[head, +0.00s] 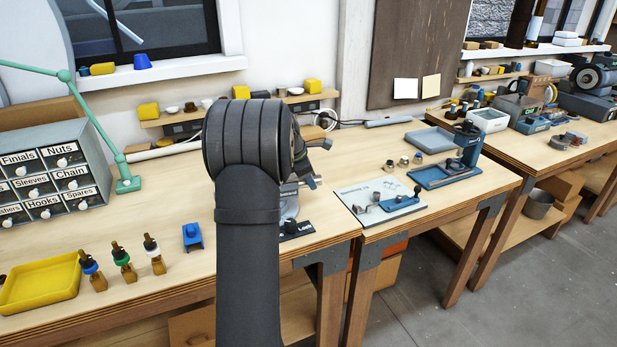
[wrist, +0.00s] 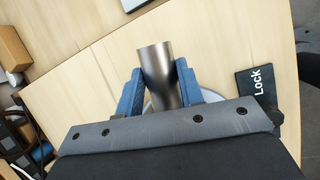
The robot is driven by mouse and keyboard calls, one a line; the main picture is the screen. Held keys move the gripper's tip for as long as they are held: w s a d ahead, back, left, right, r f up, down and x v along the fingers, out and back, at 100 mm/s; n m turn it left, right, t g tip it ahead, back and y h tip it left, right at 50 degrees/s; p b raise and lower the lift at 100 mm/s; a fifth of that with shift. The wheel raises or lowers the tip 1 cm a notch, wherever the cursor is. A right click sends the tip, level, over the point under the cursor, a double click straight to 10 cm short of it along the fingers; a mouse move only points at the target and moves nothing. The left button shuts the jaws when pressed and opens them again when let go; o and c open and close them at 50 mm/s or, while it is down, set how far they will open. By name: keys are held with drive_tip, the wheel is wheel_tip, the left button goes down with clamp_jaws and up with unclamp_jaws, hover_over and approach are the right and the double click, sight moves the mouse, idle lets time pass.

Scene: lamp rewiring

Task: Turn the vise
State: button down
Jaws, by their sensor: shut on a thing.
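In the wrist view, the two blue fingers of my gripper (wrist: 159,88) are shut on a grey metal cylinder (wrist: 156,62), one finger on each side. A pale round-edged part (wrist: 210,96) shows below the fingers; I cannot tell whether it and the cylinder belong to the vise. A black plate marked "Lock" (wrist: 258,90) lies on the bench right of the fingers. In the head view, my arm hides most of this spot. A grey rounded piece (head: 290,205), perhaps the vise, and part of the "Lock" plate (head: 299,229) show just right of my arm.
A yellow tray (head: 40,285), several small bottles (head: 122,262) and a blue holder (head: 192,237) stand left of my arm. A labelled drawer cabinet (head: 45,175) stands behind them. A white sheet with small parts (head: 370,195) lies to the right.

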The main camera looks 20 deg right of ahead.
drive_tip(key=c, duration=1)
unclamp_jaws()
drive_tip(key=shift+o, duration=0.2)
drive_tip(key=shift+r, duration=0.1)
drive_tip(key=v, duration=1.7)
drive_tip(key=shift+a+r, duration=0.1)
